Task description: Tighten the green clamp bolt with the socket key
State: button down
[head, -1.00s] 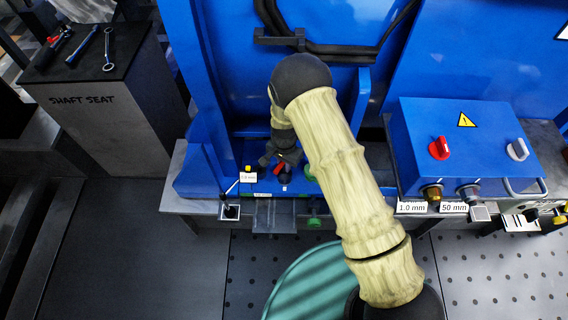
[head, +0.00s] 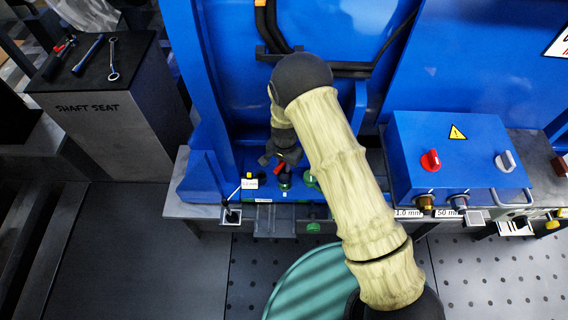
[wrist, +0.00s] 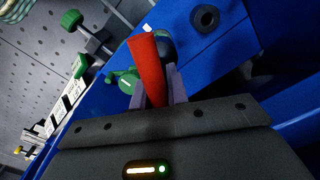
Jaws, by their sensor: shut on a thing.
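My gripper (head: 278,158) is low over the ledge of the blue machine, and its jaws are shut on the red-handled tool (head: 280,168), which looks like the socket key. In the wrist view my gripper's fingers (wrist: 160,88) are around the red handle (wrist: 147,70). In the wrist view a green lever-like part (wrist: 126,80) sits left of the handle. The key's working end is hidden.
A blue box (head: 455,150) with red and white knobs stands at the right. A green knob (head: 313,228) sticks out at the ledge front. A small lever (head: 232,205) stands left of it. Spanners lie on the stand marked SHAFT SEAT (head: 110,135) at the left.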

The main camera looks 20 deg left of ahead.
jog(key=shift+r+p, duration=0.65)
jog(key=shift+r, duration=0.4)
